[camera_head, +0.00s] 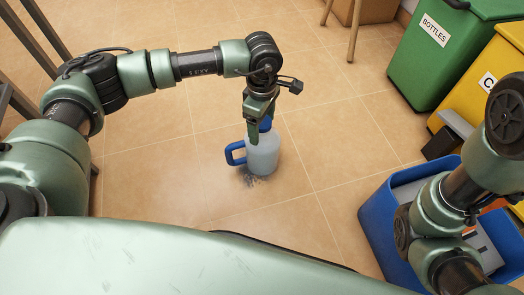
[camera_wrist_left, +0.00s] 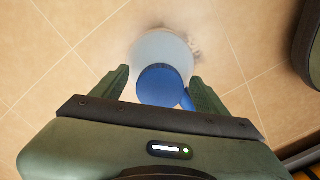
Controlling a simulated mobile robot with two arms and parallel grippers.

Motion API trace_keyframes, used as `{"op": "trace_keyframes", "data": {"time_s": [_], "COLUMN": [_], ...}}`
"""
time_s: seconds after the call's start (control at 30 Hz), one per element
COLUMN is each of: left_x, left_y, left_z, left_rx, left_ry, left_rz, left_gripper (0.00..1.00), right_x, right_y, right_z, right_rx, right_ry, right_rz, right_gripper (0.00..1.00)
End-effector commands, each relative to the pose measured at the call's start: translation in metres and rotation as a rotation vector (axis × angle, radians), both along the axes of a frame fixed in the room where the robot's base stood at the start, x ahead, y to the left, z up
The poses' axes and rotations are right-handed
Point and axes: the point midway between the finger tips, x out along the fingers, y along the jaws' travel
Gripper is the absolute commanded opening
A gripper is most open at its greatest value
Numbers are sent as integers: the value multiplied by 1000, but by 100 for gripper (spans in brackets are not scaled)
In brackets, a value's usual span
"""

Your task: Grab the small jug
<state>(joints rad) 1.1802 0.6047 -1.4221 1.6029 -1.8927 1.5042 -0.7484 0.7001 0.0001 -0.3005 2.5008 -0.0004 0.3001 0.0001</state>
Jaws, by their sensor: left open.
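The small jug (camera_head: 263,155) stands on the tiled floor, with a whitish translucent body, a blue lid and a blue handle (camera_head: 235,153) on its left side. My left gripper (camera_head: 260,133) points down at the top of the jug and partly hides the lid. In the left wrist view the jug (camera_wrist_left: 155,47) and its blue lid (camera_wrist_left: 160,85) show between the two open fingers of my left gripper (camera_wrist_left: 161,90), with a gap visible on the left side. My right arm enters at the right of the head view, but its gripper is not seen.
A blue bin (camera_head: 376,229) stands at the lower right, partly behind my right arm. A green bin (camera_head: 422,60) labelled BOTTLES and a yellow bin (camera_head: 500,58) stand at the upper right. Wooden legs (camera_head: 354,30) show at the top.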

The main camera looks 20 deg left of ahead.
Motion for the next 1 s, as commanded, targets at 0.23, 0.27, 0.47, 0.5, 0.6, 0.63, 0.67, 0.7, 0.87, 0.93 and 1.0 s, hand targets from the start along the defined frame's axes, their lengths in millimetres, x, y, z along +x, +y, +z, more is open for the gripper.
{"op": "trace_keyframes", "data": {"time_s": [0.23,0.27,0.47,0.5,0.6,0.63,0.67,0.7,0.87,0.93,1.0], "left_x": [0,0,2,2,2,2,2,2,2,2,3], "left_y": [0,0,-1,-1,-1,-1,-1,-1,-1,-1,-1], "left_z": [1,1,4,4,4,4,4,5,18,30,44], "left_rx": [0,0,-4,-4,-4,-4,-4,-4,-3,-3,-3], "left_ry": [0,0,-5,-5,-5,-5,-5,-5,-7,-8,-9], "left_rz": [0,0,0,0,0,0,0,0,0,0,0], "left_gripper": [35,27,0,0,0,0,0,0,0,0,0], "right_x": [0,0,0,0,0,0,0,0,0,0,0], "right_y": [0,0,0,0,0,0,0,0,0,0,0], "right_z": [1,1,2,2,1,2,2,2,12,19,29], "right_rx": [0,0,0,0,0,0,0,0,0,0,0], "right_ry": [0,0,0,0,0,0,0,0,0,1,1], "right_rz": [0,0,0,0,0,0,0,0,0,0,0], "right_gripper": [36,36,36,36,36,36,36,36,36,36,36]}}
